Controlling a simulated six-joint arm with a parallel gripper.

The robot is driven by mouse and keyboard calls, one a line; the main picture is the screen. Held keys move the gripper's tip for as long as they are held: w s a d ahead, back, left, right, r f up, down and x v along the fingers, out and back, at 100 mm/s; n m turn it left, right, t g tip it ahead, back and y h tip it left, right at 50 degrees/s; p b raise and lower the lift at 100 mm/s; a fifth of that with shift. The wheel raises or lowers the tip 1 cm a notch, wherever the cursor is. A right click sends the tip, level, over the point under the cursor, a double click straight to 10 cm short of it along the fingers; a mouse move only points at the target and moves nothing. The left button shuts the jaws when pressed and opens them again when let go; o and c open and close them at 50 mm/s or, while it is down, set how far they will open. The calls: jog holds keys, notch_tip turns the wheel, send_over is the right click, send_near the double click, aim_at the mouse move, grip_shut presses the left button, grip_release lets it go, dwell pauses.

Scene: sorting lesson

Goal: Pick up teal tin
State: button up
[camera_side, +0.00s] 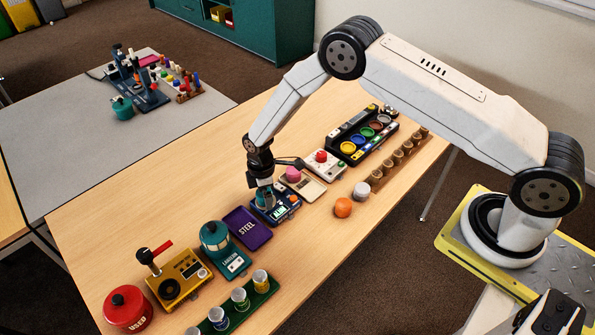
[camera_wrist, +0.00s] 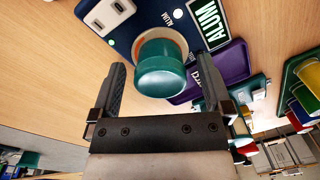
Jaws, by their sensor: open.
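A teal tin (camera_wrist: 160,70) stands on a navy device (camera_wrist: 138,22) with a label reading ALUM. In the wrist view the tin sits between the two dark fingers of my gripper (camera_wrist: 163,84). The fingers are apart, with a gap visible on each side of the tin. In the side view my gripper (camera_side: 264,192) points down over the navy device (camera_side: 283,211). The tin (camera_side: 265,199) is partly hidden there by the fingers.
A purple STEEL tray (camera_side: 246,229) lies beside the navy device, with a teal-topped device (camera_side: 215,238) beyond it. An orange ball (camera_side: 343,207) lies on bare wood.

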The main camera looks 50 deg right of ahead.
jog(key=shift+c, duration=0.2)
grip_shut()
jog(key=shift+r, duration=0.15)
jog(key=shift+r, duration=0.8)
jog(key=s+d+r, duration=0.2)
jog(key=s+r, duration=0.9)
jog(key=s, duration=0.3)
jog(key=shift+d, duration=0.15)
dwell(0.3)
